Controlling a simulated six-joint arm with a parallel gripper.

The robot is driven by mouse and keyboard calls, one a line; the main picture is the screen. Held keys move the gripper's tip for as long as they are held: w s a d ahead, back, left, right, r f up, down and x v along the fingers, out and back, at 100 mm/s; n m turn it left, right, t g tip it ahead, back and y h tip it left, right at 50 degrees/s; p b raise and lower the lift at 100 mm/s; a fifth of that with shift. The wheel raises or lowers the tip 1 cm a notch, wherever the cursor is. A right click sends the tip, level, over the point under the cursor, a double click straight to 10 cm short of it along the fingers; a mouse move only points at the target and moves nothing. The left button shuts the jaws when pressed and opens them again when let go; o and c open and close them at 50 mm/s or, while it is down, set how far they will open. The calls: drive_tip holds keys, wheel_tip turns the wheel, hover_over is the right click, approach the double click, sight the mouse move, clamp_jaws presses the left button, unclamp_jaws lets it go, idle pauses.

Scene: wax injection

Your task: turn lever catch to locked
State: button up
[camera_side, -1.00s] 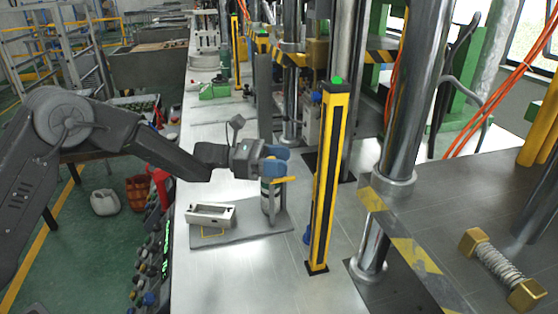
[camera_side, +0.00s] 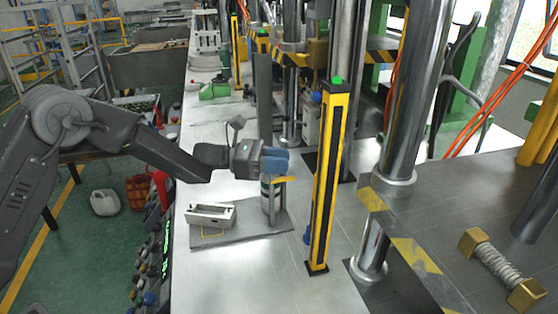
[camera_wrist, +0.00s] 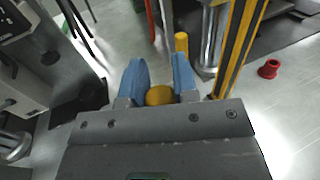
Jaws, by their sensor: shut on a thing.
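The lever catch has a yellow lever (camera_side: 285,179) at the top of a short metal cylinder (camera_side: 271,204), which stands on a grey plate. My gripper (camera_side: 275,161) has blue fingers and sits right at the lever, over the cylinder's top. In the wrist view the blue fingers of my gripper (camera_wrist: 160,82) stand on either side of a rounded yellow part (camera_wrist: 159,95) of the lever and are shut on it. The fingers hide part of the lever in the side view, so its exact angle is hard to tell.
A metal box-shaped fixture (camera_side: 210,215) sits left of the cylinder on the same plate. A yellow and black post (camera_side: 327,185) stands close on the right. A tall grey post rises behind my gripper. The bench front is clear.

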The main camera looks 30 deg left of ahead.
drive_tip(key=shift+t, duration=0.4)
drive_tip(key=n+t+y, duration=0.2)
drive_tip(key=t, duration=0.1)
drive_tip(key=shift+w+n, duration=0.15)
drive_tip(key=shift+n, duration=0.25)
drive_tip(key=shift+w+a+n+t+y, duration=0.1)
drive_tip(key=shift+a+n+t+y, duration=0.05)
drive_tip(key=shift+n+t+y, duration=0.6)
drive_tip(key=shift+w+a+n+t+y, duration=0.1)
drive_tip(key=shift+n+t+y, duration=0.45)
drive_tip(key=shift+t+y, duration=0.3)
drive_tip(key=o, duration=0.9)
drive_tip(key=shift+a, duration=0.1)
drive_tip(key=v, duration=1.3)
drive_tip(key=shift+s+r, duration=0.2)
drive_tip(key=shift+s, duration=0.15)
